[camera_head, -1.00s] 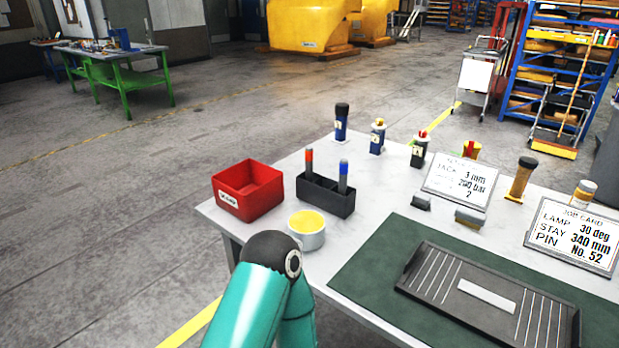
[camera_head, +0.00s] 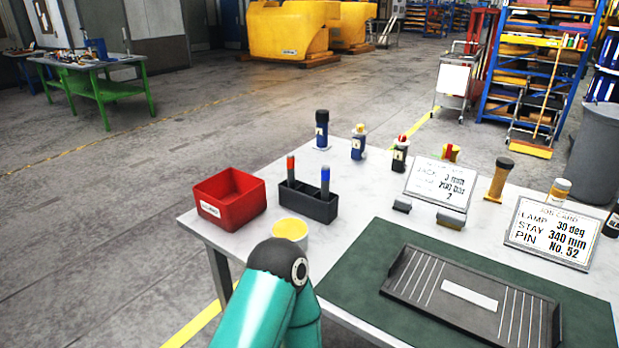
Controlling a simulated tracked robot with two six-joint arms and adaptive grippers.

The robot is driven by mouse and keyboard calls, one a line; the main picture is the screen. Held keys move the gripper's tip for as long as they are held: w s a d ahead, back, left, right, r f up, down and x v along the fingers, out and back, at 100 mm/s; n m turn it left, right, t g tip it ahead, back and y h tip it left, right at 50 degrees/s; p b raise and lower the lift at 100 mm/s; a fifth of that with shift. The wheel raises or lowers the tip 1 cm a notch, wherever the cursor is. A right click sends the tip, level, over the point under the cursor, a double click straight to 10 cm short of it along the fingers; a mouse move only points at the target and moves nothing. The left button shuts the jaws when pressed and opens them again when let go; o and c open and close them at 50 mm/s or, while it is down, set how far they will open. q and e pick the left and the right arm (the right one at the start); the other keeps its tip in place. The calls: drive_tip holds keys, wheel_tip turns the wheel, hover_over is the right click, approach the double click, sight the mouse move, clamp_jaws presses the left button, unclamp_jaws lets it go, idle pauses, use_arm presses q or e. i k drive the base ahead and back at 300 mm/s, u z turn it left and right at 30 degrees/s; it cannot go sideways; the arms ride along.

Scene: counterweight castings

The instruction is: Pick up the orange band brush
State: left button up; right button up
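No brush with a clear orange band can be made out. I cannot tell whether any of these is the brush. A teal arm link of mine rises at the bottom middle and hides part of the bench's front edge. Neither gripper shows.
A red bin (camera_head: 229,198), a dark holder (camera_head: 308,203) with a red and a blue marker, and a yellow-topped tin (camera_head: 290,232) stand at the bench's left. A dark tray (camera_head: 470,300) lies on a green mat (camera_head: 360,270). Two cards (camera_head: 439,186) (camera_head: 548,234) stand behind it.

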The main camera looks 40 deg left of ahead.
sight(289, 159)
drive_tip(key=u, duration=2.3)
drive_tip(key=i, duration=0.1)
drive_tip(key=z, duration=3.75)
drive_tip(key=k, duration=2.2)
drive_tip(key=u, duration=1.1)
drive_tip(key=i, duration=1)
drive_tip(key=u, duration=0.1)
